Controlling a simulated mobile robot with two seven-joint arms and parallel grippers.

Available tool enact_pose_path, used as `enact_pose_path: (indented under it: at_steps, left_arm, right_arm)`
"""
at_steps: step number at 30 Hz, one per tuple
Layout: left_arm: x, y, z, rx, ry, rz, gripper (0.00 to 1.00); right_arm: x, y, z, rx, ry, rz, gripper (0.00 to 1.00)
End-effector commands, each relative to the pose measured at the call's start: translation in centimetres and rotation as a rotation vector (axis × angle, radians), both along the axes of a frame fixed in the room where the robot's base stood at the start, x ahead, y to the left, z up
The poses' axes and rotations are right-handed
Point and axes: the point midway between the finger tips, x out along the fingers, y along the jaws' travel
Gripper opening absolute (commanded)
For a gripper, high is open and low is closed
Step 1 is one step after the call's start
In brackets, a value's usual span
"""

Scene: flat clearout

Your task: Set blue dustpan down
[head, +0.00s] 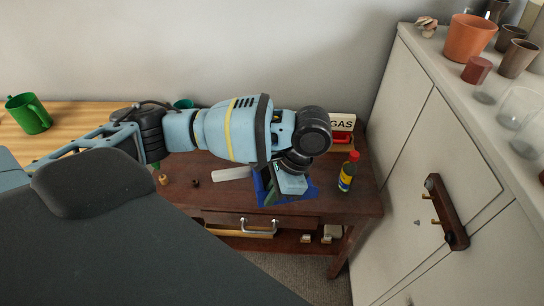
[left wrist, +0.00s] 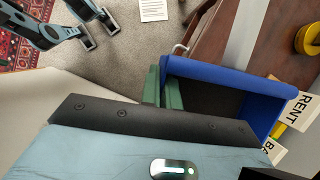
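The blue dustpan (head: 301,190) is at the front of the dark wooden table, partly hidden under my left gripper (head: 275,190). In the left wrist view the dustpan (left wrist: 225,73) shows its raised blue rim and dark inside. The green fingers of my left gripper (left wrist: 162,88) are close together at the dustpan's near left corner and look closed on its edge. Whether the dustpan touches the tabletop is unclear. My right gripper (left wrist: 98,36) shows at the upper left of the wrist view, its fingers apart and empty above the floor.
The dark table (head: 350,200) also holds a yellow-labelled bottle (head: 348,171), a GAS sign (head: 342,122) and a pale strip (head: 231,174). A drawer handle (head: 258,233) is on its front. A white cabinet (head: 420,130) stands at right. A green mug (head: 28,114) is far left.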

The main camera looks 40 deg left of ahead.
Motion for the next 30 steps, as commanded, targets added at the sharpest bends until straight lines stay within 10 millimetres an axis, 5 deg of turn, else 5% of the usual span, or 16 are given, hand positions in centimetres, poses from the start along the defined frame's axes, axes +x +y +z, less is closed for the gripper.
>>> enact_pose_path:
  at_steps: [1, 3, 12, 21, 30]
  left_arm:
    - [0.3, 0.3, -2.4, 0.001, 0.011, -0.099, 0.00]
    - [1.0, 0.6, -3.9, -0.001, 0.008, -0.237, 0.00]
    - [3.8, 2.1, -8.1, -0.005, 0.001, -0.784, 0.00]
    - [6.4, 3.5, -9.9, -0.005, -0.003, -1.217, 0.00]
    - [7.8, 4.1, -10.0, -0.004, -0.004, -1.432, 0.00]
  right_arm:
    - [-1.0, 0.1, -1.8, 0.002, 0.028, 0.000, 0.62]
    - [-1.1, 0.2, -2.7, 0.005, 0.037, -0.002, 0.62]
    - [-2.0, 0.6, -6.5, 0.012, 0.074, -0.007, 0.62]
    - [-2.0, 0.9, -9.2, 0.019, 0.084, -0.010, 0.62]
    - [-2.0, 1.0, -10.1, 0.021, 0.084, -0.011, 0.62]
